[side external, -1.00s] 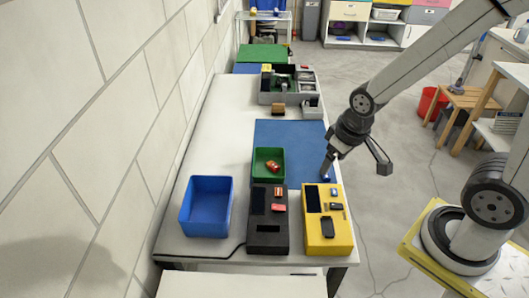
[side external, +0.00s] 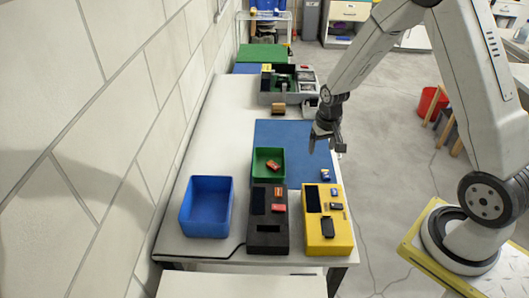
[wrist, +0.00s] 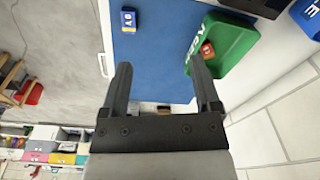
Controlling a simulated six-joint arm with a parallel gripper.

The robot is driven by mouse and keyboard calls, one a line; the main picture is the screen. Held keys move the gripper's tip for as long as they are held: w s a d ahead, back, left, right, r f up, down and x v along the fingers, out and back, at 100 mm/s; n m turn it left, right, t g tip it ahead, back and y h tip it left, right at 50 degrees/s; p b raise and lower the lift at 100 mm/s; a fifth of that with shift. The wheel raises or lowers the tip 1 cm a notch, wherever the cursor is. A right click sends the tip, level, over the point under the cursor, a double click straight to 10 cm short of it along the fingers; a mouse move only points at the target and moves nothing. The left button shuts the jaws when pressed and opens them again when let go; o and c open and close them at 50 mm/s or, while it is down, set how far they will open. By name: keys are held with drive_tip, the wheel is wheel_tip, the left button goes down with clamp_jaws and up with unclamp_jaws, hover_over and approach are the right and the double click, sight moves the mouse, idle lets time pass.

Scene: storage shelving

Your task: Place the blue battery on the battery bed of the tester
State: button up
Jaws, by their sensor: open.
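The blue battery (side external: 325,174) sits on the right edge of the blue mat, just behind the yellow device. It also shows at the top of the wrist view (wrist: 128,20). My gripper (side external: 320,143) is open and empty, raised above the mat's right side and apart from the battery. Its two fingers show spread in the wrist view (wrist: 161,68). Two tester-like devices stand at the table's front: a yellow one (side external: 342,240) with a dark screen and a dark recess, and a black one (side external: 268,243) with a similar layout. I cannot tell which is the named tester.
A green bin (side external: 257,178) with a red-orange battery (side external: 272,165) stands behind the black device. An empty blue bin (side external: 207,230) is at left. The blue mat (side external: 285,135) is mostly clear.

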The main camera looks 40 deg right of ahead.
sight(326, 173)
drive_tip(key=d+f+m, duration=0.1)
drive_tip(key=d+f, duration=0.1)
drive_tip(key=f, duration=0.1)
drive_tip(key=w+d+f, duration=0.1)
drive_tip(key=d+f, duration=0.2)
drive_tip(key=d+f+m+g, duration=0.1)
drive_tip(key=d+f, duration=0.1)
drive_tip(key=f, duration=0.1)
drive_tip(key=shift+w+d+m, duration=0.15)
drive_tip(key=shift+d+m, duration=0.15)
drive_tip(key=shift+f, duration=0.1)
drive_tip(key=shift+f, duration=1.15)
drive_tip(key=shift+f, duration=2.6)
clamp_jaws()
